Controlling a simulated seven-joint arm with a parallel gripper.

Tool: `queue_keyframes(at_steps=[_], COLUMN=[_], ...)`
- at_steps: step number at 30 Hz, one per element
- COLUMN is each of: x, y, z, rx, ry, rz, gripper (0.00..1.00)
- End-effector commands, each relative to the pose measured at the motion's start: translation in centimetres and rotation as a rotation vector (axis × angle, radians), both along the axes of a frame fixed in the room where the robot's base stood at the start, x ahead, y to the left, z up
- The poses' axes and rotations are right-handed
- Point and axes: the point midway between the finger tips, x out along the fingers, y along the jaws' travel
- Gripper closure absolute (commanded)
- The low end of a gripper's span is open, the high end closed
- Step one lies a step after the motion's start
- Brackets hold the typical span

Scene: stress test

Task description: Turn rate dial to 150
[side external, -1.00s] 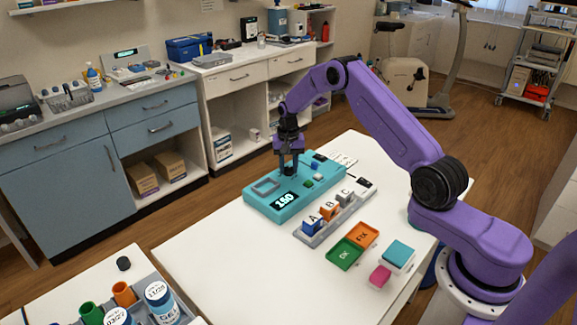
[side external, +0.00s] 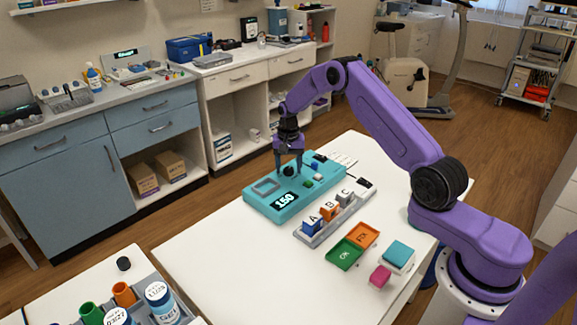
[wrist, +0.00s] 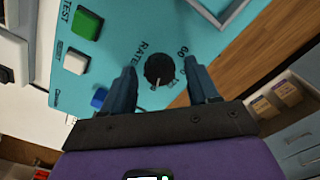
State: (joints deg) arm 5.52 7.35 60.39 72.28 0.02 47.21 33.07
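The teal panel (side external: 258,207) lies on the white table, its display (side external: 286,200) reading 150. The black rate dial (wrist: 159,69) is a round knob beside the printed word RATE. In the side external view the dial (side external: 289,171) shows between the fingers. My gripper (side external: 288,174) is open and low over the panel. In the wrist view its two fingers (wrist: 162,72) stand on either side of the dial, with gaps between them and the knob.
Green, white and blue buttons (wrist: 86,24) sit near the dial. A grey rack (side external: 310,236) with lettered blocks A, B, C stands in front of the panel. Green and orange trays (side external: 345,254) lie nearer. The table's front left is clear.

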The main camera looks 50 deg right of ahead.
Motion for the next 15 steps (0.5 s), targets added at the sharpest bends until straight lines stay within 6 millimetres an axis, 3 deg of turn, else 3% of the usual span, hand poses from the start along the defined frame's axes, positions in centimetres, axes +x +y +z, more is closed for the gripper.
queue_keyframes(at_steps=[8,15], x=[0.0,0.0], y=[0.0,0.0], z=[1.6,6.3], rx=[-0.001,-0.001], ry=[-0.002,-0.004], rz=[0.001,0.001], gripper=[0.41,0.41])
